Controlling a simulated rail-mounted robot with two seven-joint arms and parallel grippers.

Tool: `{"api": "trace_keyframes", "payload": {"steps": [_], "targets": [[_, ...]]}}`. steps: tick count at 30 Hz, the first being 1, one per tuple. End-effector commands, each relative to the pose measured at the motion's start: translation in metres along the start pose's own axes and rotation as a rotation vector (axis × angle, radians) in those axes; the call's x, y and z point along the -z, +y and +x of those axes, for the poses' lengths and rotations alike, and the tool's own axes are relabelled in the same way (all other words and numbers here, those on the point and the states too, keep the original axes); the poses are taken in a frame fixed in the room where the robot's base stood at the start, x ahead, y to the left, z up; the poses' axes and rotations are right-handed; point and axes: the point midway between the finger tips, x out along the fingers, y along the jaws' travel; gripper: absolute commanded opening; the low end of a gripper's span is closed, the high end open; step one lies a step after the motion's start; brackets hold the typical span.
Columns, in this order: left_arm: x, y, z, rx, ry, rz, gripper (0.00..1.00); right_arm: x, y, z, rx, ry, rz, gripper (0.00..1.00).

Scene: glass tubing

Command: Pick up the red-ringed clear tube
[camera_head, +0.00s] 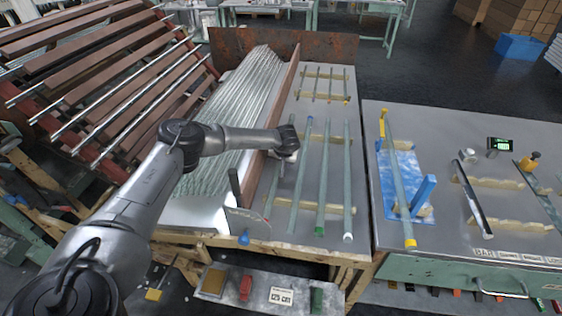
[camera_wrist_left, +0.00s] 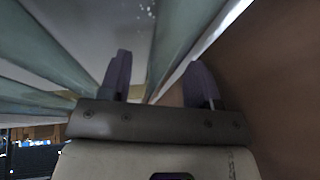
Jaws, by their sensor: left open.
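Several long greenish glass tubes lie roughly parallel on the grey table right of the brown board, among them a left tube (camera_head: 301,175), a green-ended tube (camera_head: 322,185) and a white-ended tube (camera_head: 347,185). I cannot make out a red ring on any of them. My left gripper (camera_head: 291,153) is low over the far part of the leftmost tubes, beside the board. In the left wrist view its two dark fingers (camera_wrist_left: 160,78) stand apart. A tube (camera_wrist_left: 178,38) shows beyond the gap between them; I cannot tell whether it is between the fingers. My right gripper is not in view.
The upright brown board (camera_head: 270,115) stands close on the gripper's left, with a bundle of clear tubes (camera_head: 235,105) behind it. A second table (camera_head: 450,230) at right carries a yellow-ended tube (camera_head: 398,190) on a blue mat (camera_head: 390,165). Wooden strips (camera_head: 322,98) lie at the back.

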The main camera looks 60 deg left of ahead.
Motion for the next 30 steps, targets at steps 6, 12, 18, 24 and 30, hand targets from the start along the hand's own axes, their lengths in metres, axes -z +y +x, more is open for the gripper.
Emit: {"api": "trace_keyframes", "payload": {"steps": [6,12,18,24,30], "targets": [[0.0000,-0.0002,-0.0002,0.000,0.000,0.000,0.53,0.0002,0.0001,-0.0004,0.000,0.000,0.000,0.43],[0.0000,-0.0003,-0.0002,0.000,0.000,0.000,0.34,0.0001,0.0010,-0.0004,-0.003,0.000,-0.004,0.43],[0.0000,-0.0003,-0.0002,0.000,0.000,-0.001,0.15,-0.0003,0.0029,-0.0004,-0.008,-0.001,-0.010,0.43],[0.0002,-0.0003,-0.0004,0.000,0.000,-0.001,0.02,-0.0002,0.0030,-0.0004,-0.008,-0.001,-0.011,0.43],[0.0012,-0.0008,-0.0029,0.000,0.000,-0.001,0.02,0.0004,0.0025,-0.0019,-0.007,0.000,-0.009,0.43]]}}
